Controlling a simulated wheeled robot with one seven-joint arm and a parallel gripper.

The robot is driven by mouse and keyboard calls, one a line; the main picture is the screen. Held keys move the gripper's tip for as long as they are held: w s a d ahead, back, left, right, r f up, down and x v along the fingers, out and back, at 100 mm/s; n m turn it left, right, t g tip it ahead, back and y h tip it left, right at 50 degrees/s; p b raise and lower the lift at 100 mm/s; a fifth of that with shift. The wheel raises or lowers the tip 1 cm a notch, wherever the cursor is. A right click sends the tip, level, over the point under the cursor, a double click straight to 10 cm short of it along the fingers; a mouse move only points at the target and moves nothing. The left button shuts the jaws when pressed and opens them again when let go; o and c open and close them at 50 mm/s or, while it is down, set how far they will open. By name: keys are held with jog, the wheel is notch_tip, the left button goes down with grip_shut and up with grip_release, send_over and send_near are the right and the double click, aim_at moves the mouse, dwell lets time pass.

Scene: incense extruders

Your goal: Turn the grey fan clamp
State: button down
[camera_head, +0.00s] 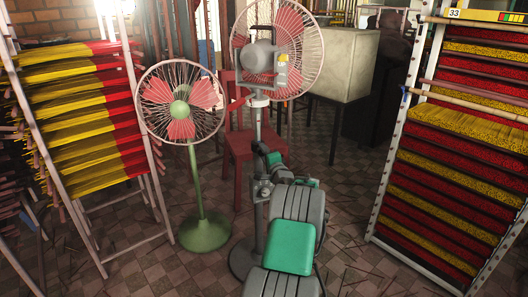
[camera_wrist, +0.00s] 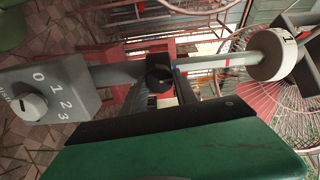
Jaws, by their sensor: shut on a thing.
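The grey fan (camera_head: 259,57) stands on a tall grey pole (camera_head: 258,125), with its head turned away to the right. In the wrist view the pole (camera_wrist: 215,62) runs crosswise, and the clamp's round black knob (camera_wrist: 160,78) sits on it. My gripper (camera_wrist: 161,84) is shut on the clamp knob, with dark fingers on either side of it. In the head view my gripper (camera_head: 262,150) reaches the pole at mid-height, and my arm partly hides the clamp. The grip contact is small and partly in shadow.
A control box (camera_wrist: 50,90) with a dial sits beside the clamp; a white collar (camera_wrist: 273,55) is on the other side. A green fan (camera_head: 181,100) stands left, a red chair (camera_head: 240,145) behind. Incense racks stand left (camera_head: 155,185) and right (camera_head: 385,170).

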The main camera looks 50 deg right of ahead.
jog(key=shift+m, duration=0.3)
jog(key=c, duration=1)
grip_release()
jog(key=shift+o, duration=0.2)
jog(key=shift+s, duration=0.15)
jog(key=p+v, duration=0.1)
jog(key=v, duration=0.6)
jog(key=shift+s, duration=0.25)
jog(key=shift+a, duration=0.15)
